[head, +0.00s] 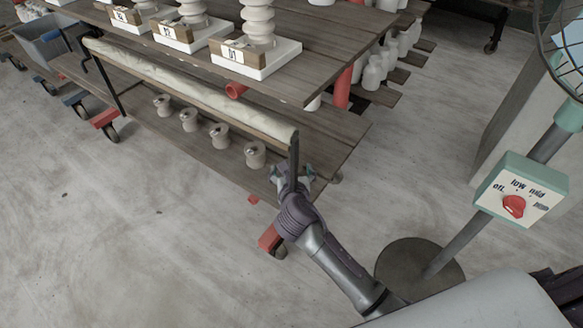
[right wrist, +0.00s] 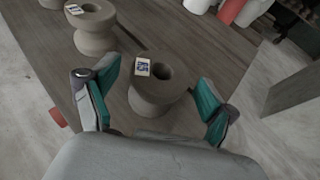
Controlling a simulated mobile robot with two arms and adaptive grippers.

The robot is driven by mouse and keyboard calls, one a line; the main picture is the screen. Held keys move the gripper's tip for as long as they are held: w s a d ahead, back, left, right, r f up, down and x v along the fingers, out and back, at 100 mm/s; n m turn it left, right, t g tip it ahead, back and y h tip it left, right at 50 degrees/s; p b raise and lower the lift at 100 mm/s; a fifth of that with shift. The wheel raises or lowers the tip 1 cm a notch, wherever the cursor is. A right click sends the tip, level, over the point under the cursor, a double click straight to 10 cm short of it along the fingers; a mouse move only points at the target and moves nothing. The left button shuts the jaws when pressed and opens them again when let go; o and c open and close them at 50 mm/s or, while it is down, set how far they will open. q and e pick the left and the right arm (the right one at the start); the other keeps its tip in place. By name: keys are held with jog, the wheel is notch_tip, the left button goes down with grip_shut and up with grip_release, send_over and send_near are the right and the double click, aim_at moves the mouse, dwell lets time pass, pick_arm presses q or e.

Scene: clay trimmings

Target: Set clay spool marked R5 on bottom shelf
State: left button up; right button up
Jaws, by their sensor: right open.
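Several grey clay spools stand upright in a row on the bottom shelf (head: 320,160) of the cart. The nearest spool (head: 255,154) also shows in the right wrist view (right wrist: 155,98), with a small tag on its top rim. My right gripper (head: 291,174) is at the shelf's near end, just right of that spool. In the right wrist view my right gripper (right wrist: 157,77) is open, its teal fingers apart on either side of the nearest spool. My left gripper is not in view.
The upper shelf (head: 320,60) holds white ribbed pieces on labelled bases. A fan stand with a control box (head: 520,190) is at right.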

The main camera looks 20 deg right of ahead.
jog(key=p+v, duration=0.1)
jog(key=v, duration=0.5)
jog(key=shift+w+r+p, duration=0.1)
jog(key=shift+r+p, duration=0.05)
jog(key=shift+p, duration=0.2)
jog(key=p+v, duration=0.1)
jog(key=v, duration=0.2)
jog(key=shift+s, duration=0.4)
jog(key=shift+s+a+r, duration=0.15)
jog(key=shift+s+r, duration=0.15)
jog(key=shift+s, duration=0.25)
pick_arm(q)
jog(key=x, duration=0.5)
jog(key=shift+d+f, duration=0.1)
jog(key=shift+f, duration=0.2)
pick_arm(e)
jog(key=s+d+f+m+g+y, duration=0.1)
jog(key=s+d+f+m+g, duration=0.2)
jog(key=s+m, duration=0.7)
jog(key=s+d+f+m+g+y, duration=0.2)
jog(key=s+f+m+g, duration=0.4)
jog(key=m, duration=1.5)
jog(key=s+d+f, duration=0.1)
jog(key=s+f, duration=0.3)
jog(key=shift+s+g+y, duration=0.3)
jog(key=shift+s+g, duration=0.1)
